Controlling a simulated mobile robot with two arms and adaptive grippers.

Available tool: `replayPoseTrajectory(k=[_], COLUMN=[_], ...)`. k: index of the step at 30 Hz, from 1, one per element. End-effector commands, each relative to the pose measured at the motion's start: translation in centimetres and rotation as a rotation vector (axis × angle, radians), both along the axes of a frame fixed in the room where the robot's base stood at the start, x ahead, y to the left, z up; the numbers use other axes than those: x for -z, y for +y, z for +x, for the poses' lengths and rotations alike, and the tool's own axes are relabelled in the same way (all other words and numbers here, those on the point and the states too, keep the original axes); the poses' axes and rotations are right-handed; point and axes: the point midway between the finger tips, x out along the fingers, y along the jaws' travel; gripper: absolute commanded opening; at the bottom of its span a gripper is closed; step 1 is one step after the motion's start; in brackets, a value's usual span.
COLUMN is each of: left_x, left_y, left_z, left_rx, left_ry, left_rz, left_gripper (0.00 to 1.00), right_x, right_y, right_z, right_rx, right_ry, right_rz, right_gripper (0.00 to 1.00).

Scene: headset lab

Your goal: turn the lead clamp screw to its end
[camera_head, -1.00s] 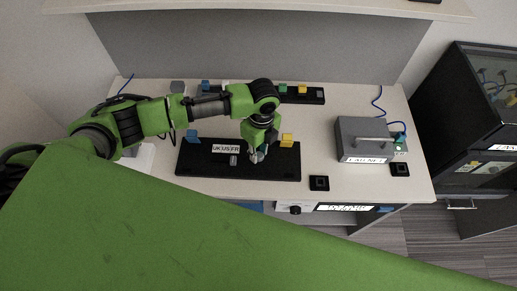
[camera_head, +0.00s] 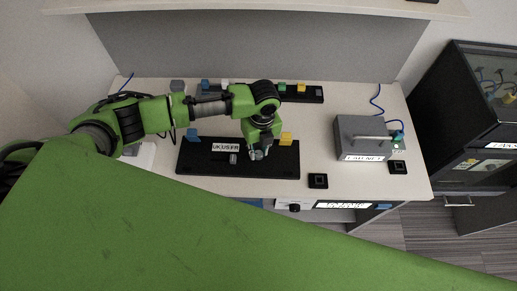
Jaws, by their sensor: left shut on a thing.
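My left gripper (camera_head: 257,154) points down over the black board (camera_head: 205,166) on the table, right of its middle. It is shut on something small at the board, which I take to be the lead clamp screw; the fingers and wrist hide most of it. A white label (camera_head: 226,147) and a small grey part (camera_head: 233,158) sit on the board to the left of the gripper. A blue block (camera_head: 192,135) stands at the board's left and a yellow block (camera_head: 286,138) at its right. My right gripper is not in view.
A grey box with a handle (camera_head: 362,138) stands on the table (camera_head: 330,95) at the right. Small black square pieces (camera_head: 318,181) lie near the front edge. A black strip with coloured blocks (camera_head: 312,95) lies at the back. A dark cabinet (camera_head: 470,110) stands further right.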

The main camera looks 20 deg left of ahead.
Motion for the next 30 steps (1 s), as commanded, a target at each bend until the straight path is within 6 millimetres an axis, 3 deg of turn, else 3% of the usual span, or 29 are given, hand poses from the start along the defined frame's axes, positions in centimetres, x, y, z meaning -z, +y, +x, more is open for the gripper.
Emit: replayPoseTrajectory(k=[5,6,8,20,23,30], left_x=[-0.1,-0.1,-0.1,-0.5,-1.7,-6.8], left_y=[-0.1,-0.1,-0.1,0.0,-0.1,-0.3], left_z=[0.1,0.1,0.1,0.1,0.2,0.4], left_rx=[0.001,0.001,0.001,-0.001,-0.001,0.000], left_ry=[-0.001,-0.001,-0.001,-0.001,-0.003,-0.006], left_rz=[-0.002,-0.002,-0.002,0.000,-0.002,-0.002], left_gripper=[0.00,0.26,0.38,0.38,0.38,0.38], right_x=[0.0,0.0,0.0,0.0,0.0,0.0], right_y=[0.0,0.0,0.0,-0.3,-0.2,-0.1], right_z=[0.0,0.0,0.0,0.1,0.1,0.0], right_rx=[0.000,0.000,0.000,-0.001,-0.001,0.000], right_ry=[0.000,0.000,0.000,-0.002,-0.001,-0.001], right_rz=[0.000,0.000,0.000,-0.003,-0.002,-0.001], right_gripper=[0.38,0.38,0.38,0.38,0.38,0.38])
